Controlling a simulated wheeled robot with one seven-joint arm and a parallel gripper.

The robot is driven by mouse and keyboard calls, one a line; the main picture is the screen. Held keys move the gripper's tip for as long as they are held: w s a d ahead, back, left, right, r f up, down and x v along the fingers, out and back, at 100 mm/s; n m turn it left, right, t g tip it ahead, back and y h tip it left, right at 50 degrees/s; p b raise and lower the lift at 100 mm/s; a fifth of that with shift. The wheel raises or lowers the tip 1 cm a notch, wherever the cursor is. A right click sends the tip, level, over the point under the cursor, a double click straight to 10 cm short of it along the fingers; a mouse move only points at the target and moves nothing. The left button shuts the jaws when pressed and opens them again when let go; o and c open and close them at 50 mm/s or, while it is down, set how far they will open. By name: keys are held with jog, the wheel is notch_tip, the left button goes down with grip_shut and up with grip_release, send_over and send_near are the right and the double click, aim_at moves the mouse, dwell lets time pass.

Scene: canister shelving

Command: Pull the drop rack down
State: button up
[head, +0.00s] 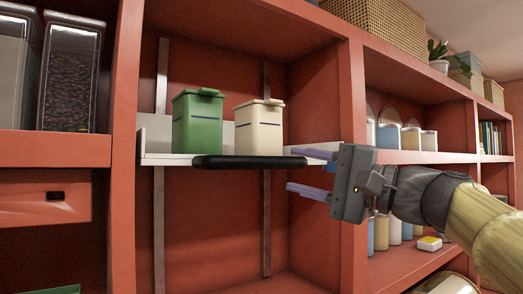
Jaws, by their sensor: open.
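The drop rack (165,158) is a white shelf on two vertical metal rails inside a red cabinet bay, at about mid-height. A black handle bar (249,162) runs along its front edge. A green lidded canister (198,122) and a cream lidded canister (259,128) stand upright on it. My gripper (298,170) is to the right of the handle, its purple fingers pointing left. The fingers are spread apart, one above the other, with nothing seen between them. The upper finger overlaps the rack's right end in the picture; I cannot tell whether they touch.
A red upright post (353,100) stands right behind my gripper. Shelves to the right hold several canisters, a plant (438,55) and a basket (382,20). Dark jars (70,78) stand on the left shelf. The bay below the rack looks clear.

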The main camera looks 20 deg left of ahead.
aim_at(270, 162)
jog(key=p+x, duration=0.2)
jog(key=x, duration=0.2)
jog(key=p+x, duration=0.2)
jog(key=x, duration=0.3)
jog(key=shift+r, duration=0.2)
jog(key=shift+w+a+f+p, duration=0.1)
jog(key=shift+w+a+p, duration=0.05)
jog(key=shift+a+p, duration=0.4)
